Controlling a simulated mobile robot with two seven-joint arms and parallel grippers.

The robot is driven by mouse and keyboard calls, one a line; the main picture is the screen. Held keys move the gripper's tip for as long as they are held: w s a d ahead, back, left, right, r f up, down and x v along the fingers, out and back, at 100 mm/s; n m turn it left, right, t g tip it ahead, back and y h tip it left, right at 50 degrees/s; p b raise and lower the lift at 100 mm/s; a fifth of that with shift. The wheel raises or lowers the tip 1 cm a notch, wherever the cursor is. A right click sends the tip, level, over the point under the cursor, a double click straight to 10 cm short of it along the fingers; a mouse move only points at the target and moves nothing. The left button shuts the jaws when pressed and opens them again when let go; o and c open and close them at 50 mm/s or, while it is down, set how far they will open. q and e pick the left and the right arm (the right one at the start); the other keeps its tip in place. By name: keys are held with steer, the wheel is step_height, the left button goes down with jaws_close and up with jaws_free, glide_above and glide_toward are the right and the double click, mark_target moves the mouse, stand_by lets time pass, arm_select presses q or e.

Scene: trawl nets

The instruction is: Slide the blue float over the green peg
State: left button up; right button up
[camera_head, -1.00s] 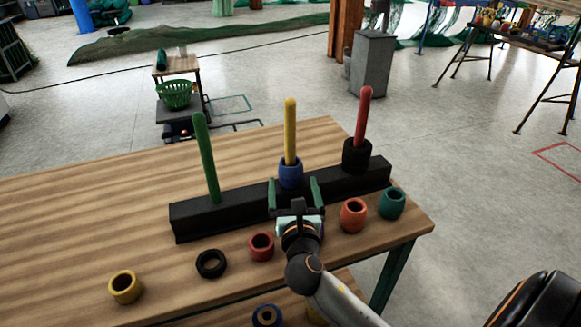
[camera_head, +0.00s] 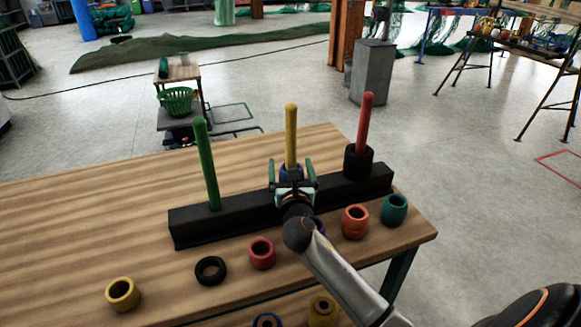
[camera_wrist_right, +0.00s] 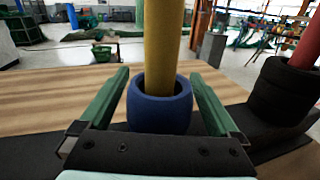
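The blue float (camera_head: 291,170) sits low around the yellow peg (camera_head: 290,135), at the middle of a black base (camera_head: 240,215). The wrist view shows the float (camera_wrist_right: 160,108) and the yellow peg (camera_wrist_right: 163,45) rising through it. My right gripper (camera_head: 290,163) is open, with one green finger on each side of the float. In the wrist view a gap shows between the float and each finger. The green peg (camera_head: 207,165) stands bare at the left end of the base. My left gripper is not in view.
The red peg (camera_head: 364,125) at right carries a black float (camera_head: 358,161). Yellow (camera_head: 122,294), black (camera_head: 210,270), red (camera_head: 262,253), orange (camera_head: 355,222) and teal (camera_head: 394,210) floats stand along the table's front. The wooden table (camera_head: 100,225) is clear at left.

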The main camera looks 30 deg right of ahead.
steer(key=c, duration=1.2)
steer(key=o, duration=0.7)
steer(key=c, duration=0.8)
step_height(320, 180, up, 2)
steer(key=shift+r+p, duration=0.1)
steer(key=shift+p, duration=1.15)
steer(key=shift+r+p, duration=0.65)
steer(key=shift+p, duration=0.15)
step_height(320, 180, up, 2)
steer(key=shift+p, duration=1.15)
step_height(320, 180, up, 2)
steer(key=shift+p, duration=1.15)
steer(key=shift+r+p, duration=0.65)
steer(key=shift+p, duration=0.05)
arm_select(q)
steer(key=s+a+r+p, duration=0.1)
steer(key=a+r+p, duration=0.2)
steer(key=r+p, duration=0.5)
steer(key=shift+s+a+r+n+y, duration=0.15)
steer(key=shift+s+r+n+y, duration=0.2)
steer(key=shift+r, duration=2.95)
arm_select(e)
steer(key=shift+r, duration=7.65)
